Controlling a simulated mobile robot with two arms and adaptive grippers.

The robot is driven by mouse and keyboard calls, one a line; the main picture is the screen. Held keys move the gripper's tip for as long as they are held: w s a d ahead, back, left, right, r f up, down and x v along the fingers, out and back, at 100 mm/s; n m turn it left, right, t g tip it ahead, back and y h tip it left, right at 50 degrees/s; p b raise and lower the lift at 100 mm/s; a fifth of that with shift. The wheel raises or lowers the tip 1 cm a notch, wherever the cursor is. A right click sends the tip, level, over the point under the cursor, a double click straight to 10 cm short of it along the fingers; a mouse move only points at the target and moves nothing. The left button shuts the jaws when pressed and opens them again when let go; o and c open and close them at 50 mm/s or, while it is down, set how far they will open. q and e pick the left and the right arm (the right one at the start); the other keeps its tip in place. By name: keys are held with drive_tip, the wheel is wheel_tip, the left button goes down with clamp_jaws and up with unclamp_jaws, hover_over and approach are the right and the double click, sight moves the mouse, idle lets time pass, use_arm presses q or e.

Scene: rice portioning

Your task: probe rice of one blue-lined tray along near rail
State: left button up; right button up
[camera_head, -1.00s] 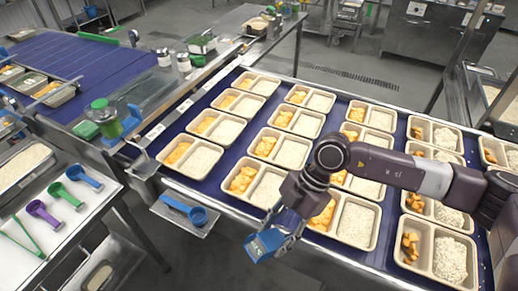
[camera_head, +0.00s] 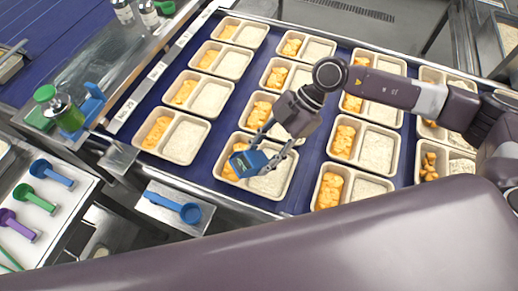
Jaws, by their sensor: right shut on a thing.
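My right gripper (camera_head: 264,156) is shut on a blue handheld probe (camera_head: 248,164). It holds the probe over a beige two-compartment tray (camera_head: 223,172) in the row along the near rail (camera_head: 237,202). That tray has orange pieces on the left and white rice (camera_head: 274,180) on the right. The probe and gripper partly cover the tray. I cannot tell whether the probe's tip touches the rice, and no blue lining shows clearly. My left gripper is out of view.
Several similar trays (camera_head: 180,138) stand in rows on the blue belt (camera_head: 130,128). A blue scoop (camera_head: 178,207) lies on a small shelf before the rail. Coloured scoops (camera_head: 35,198) lie on a side table. A green-lidded container (camera_head: 65,110) stands at the left.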

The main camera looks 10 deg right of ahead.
sight(259, 162)
drive_tip(key=shift+w+f+b, duration=0.2)
drive_tip(key=shift+f+b, duration=0.2)
drive_tip(key=shift+f, duration=0.25)
drive_tip(key=shift+w+f+b, duration=0.15)
drive_tip(key=shift+f+b, duration=0.2)
drive_tip(key=shift+f, duration=0.25)
wheel_tip(259, 162, down, 3)
drive_tip(key=shift+w+r+b, duration=0.15)
drive_tip(key=shift+r+b, duration=0.05)
drive_tip(key=shift+b, duration=1.05)
wheel_tip(259, 162, down, 3)
drive_tip(key=b, duration=0.3)
drive_tip(key=shift+r, duration=0.1)
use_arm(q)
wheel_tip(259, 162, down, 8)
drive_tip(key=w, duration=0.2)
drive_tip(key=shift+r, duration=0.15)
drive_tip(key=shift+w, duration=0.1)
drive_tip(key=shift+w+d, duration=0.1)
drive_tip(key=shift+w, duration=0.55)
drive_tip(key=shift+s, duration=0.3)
